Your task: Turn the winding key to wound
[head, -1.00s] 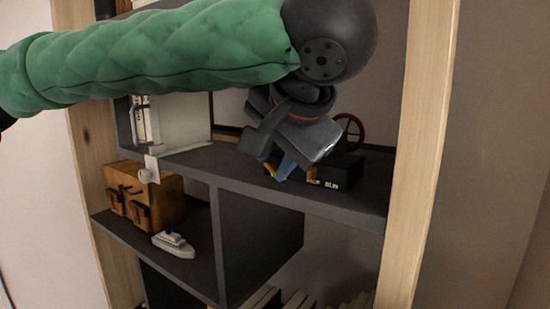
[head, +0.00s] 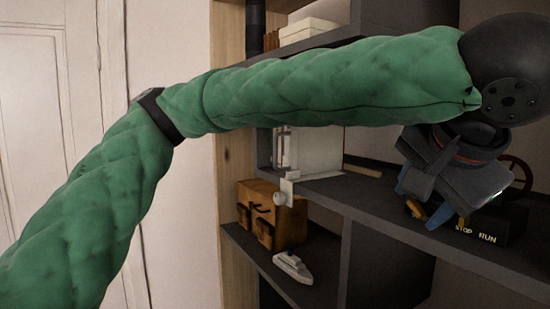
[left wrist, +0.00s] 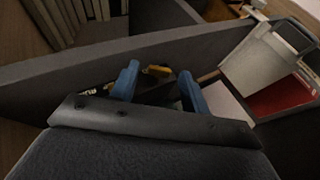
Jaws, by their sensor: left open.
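A black box (head: 487,238) labelled STOP and RUN stands on the middle shelf at the right of the head view. A dark red spoked wheel (head: 516,172) rises behind it. A small yellow part (head: 415,208) shows by the box; I cannot tell for sure whether it is the winding key. My left gripper (head: 422,203) is open, with its blue fingers pointing down at the box. In the left wrist view the yellow part (left wrist: 157,70) appears between the blue fingertips (left wrist: 158,76), and contact cannot be told. My gripper hides much of the box. My right gripper is out of view.
Below are a brown case (head: 272,215) and a toy ship (head: 292,266). The dark shelf edge (head: 400,232) runs below my gripper.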

